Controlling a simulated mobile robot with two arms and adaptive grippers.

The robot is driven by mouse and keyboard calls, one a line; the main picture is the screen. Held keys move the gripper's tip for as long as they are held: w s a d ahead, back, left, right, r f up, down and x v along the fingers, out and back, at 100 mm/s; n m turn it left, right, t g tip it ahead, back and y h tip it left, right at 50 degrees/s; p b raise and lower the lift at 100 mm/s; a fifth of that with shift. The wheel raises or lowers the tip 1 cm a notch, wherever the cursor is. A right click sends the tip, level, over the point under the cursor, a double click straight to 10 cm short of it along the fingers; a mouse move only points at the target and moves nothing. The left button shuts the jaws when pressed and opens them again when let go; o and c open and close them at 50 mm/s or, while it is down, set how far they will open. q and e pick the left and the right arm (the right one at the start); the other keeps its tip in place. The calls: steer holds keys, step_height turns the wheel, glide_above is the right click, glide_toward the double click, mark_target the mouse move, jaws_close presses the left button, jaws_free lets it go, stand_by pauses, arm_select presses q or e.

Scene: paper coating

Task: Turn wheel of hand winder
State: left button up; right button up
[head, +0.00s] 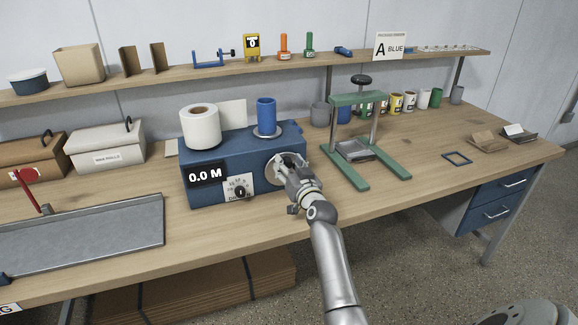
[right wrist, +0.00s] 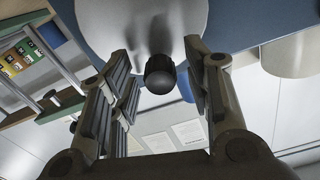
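The hand winder is a blue box (head: 215,150) on the bench, with a "0.0 M" display (head: 206,175) and a dial (head: 239,191) on its front. Its pale round wheel (head: 272,172) is on the right of the front face, partly hidden by my right gripper (head: 288,168). In the right wrist view, the wheel (right wrist: 110,22) shows at the top with a dark knob (right wrist: 160,74) standing out from it. My right gripper's fingers (right wrist: 160,90) are open on either side of the knob, with visible gaps. My left gripper is not in view.
A white roll (head: 200,127) and a blue spool (head: 266,115) stand on the winder. A green press (head: 345,165) stands close to its right. A grey metal tray with a red lever (head: 90,235) lies at left. Bare bench top lies in front of the winder.

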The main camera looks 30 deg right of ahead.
jaws_close()
